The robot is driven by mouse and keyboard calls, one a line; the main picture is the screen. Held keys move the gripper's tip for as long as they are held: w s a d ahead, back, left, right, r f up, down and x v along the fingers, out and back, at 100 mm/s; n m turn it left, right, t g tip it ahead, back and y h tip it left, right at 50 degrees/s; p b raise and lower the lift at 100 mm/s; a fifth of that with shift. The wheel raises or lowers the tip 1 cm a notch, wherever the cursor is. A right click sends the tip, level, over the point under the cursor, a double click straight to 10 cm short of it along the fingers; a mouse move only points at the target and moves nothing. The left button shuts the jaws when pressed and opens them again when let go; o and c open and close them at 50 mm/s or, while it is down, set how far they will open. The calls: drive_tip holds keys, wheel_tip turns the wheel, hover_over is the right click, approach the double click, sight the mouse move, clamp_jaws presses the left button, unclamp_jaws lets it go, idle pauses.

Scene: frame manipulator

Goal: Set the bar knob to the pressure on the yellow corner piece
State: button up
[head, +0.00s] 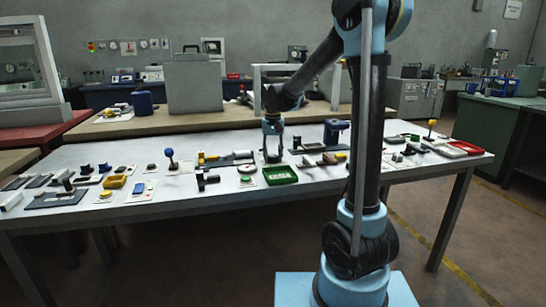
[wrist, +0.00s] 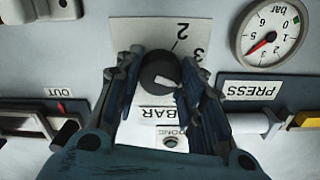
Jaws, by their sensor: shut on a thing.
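The bar knob (wrist: 158,68) is round and black with a white mark on its lower right edge in the wrist view. My gripper (wrist: 162,76) is shut on the knob, one finger on each side. In the head view my gripper (head: 272,158) is down at the middle of the table. A yellow piece (wrist: 306,120) shows partly at the wrist view's right edge; I cannot tell whether it is the corner piece.
A round pressure gauge (wrist: 270,33) with a red needle lies right of the knob, with a PRESS label (wrist: 250,90) below. A DONE button (wrist: 170,142) is just below the knob. A green tray (head: 281,175) and a blue-topped lever (head: 170,155) stand on the crowded table (head: 250,200).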

sight(273, 156)
drive_tip(key=shift+w, duration=0.1)
drive_tip(key=o, duration=1.1)
wheel_tip(273, 156, up, 12)
drive_tip(key=shift+f, duration=0.1)
